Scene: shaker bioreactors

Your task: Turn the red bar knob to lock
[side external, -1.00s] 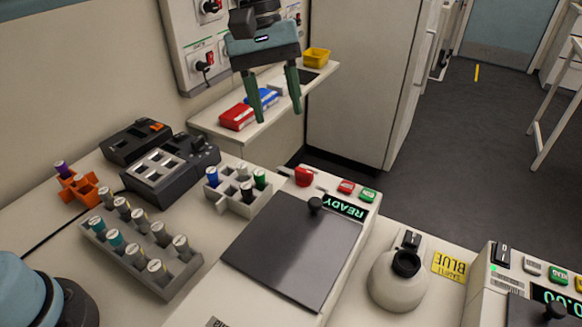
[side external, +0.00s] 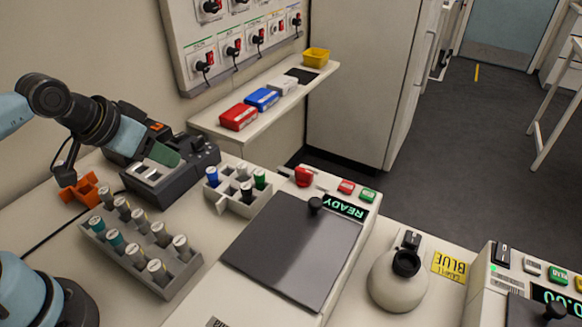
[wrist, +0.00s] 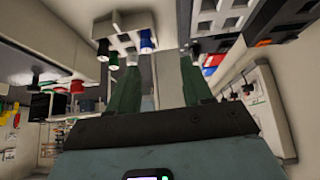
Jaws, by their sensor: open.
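A red knob (side external: 304,176) stands on the front panel of the shaker (side external: 292,252), left of a red and a green button. Its exact turn is too small to tell. A small red shape, likely the same knob (wrist: 77,87), shows at the left in the wrist view. My gripper (side external: 172,157) is over the dark block device at the left in the side view, well apart from the knob. In the wrist view my gripper (wrist: 157,72) has its two green fingers spread, with nothing between them.
The white tube rack (side external: 236,197) lies between my gripper and the knob. A grey vial rack (side external: 150,262), an orange rack (side external: 84,192) and the dark block device (side external: 180,178) are nearby. The shelf (side external: 215,125) holds boxes.

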